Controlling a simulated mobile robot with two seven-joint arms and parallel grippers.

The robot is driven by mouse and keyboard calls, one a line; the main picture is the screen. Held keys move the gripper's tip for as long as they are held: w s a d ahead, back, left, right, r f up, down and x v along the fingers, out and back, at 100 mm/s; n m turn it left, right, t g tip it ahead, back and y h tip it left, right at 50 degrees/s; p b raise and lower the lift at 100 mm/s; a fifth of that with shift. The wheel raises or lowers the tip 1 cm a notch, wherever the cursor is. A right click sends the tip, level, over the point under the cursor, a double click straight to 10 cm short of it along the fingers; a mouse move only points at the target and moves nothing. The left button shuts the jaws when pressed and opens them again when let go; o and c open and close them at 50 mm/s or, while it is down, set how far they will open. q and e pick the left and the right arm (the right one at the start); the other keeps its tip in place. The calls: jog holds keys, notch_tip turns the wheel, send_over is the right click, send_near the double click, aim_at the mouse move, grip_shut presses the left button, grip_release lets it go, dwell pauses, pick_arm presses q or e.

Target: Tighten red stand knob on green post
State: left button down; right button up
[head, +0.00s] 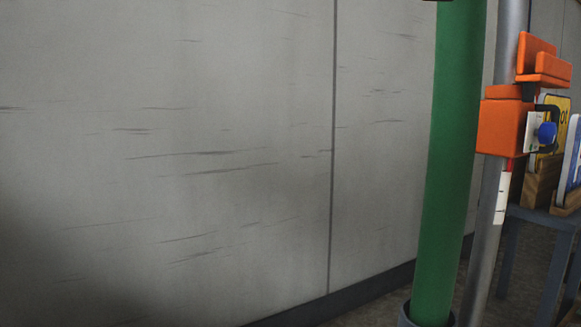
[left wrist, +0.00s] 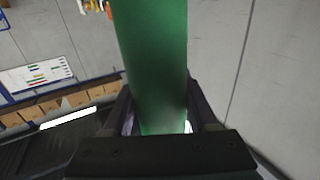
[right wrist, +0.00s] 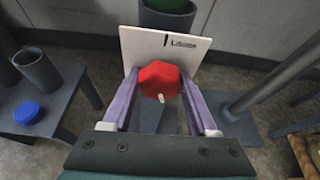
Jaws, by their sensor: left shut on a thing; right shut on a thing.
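The green post (head: 446,170) stands upright in a dark grey stand socket (head: 425,318) in the head view. In the left wrist view my left gripper (left wrist: 158,100) is shut on the green post (left wrist: 152,45), one finger on each side. In the right wrist view my right gripper (right wrist: 160,85) is shut on the red knob (right wrist: 159,77), its purple fingers on either side. A white plate (right wrist: 150,48) with small print is behind the knob, in front of the socket (right wrist: 168,14) that holds the post. The knob's stem is hidden. Neither gripper shows in the head view.
A grey pole (head: 490,220) stands right of the post, with an orange clamp-like block (head: 500,127) and a blue knob (head: 547,132). Signs on wooden blocks stand on a grey table (head: 540,216). A blue disc (right wrist: 27,112) lies left of the stand. The wall (head: 160,150) is close behind.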

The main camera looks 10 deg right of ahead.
jog(key=shift+d+m+g+y, duration=0.1)
jog(key=shift+m+g+y, duration=0.2)
jog(key=shift+m+y, duration=0.65)
jog(key=shift+f+m+y, duration=0.1)
jog(key=shift+m+y, duration=0.65)
jog(key=shift+m, duration=0.7)
jog(key=o, duration=1.4)
jog(key=shift+c, duration=0.2)
jog(key=v, duration=1.2)
jog(key=shift+w, duration=0.15)
pick_arm(q)
jog(key=shift+c, duration=0.6)
grip_release()
